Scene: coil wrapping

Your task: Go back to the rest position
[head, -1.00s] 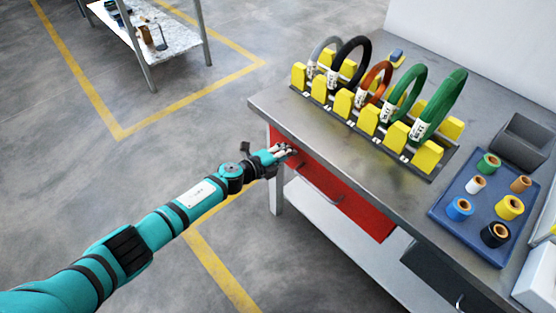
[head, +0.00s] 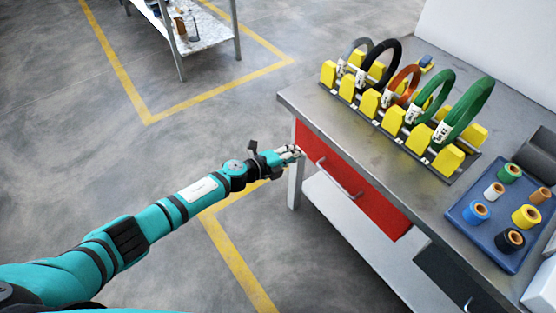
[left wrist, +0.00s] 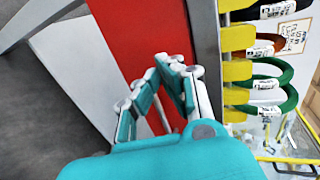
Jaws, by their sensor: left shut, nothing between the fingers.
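My left gripper (head: 293,152) is at the end of the outstretched left arm, beside the left end of the workbench (head: 310,105), below its top. Its fingers are shut and hold nothing. In the head view it is near the corner of the red drawer (head: 350,180), left of the metal handle. In the left wrist view the shut fingers (left wrist: 172,62) show in front of the red drawer front (left wrist: 140,40). I cannot tell whether they touch it. My right gripper is not in view.
A rack with yellow blocks (head: 367,103) holds several coils on the bench. A blue tray (head: 462,212) with tape rolls stands at the right. Another table (head: 205,35) is at the back left. The floor left of the bench is clear.

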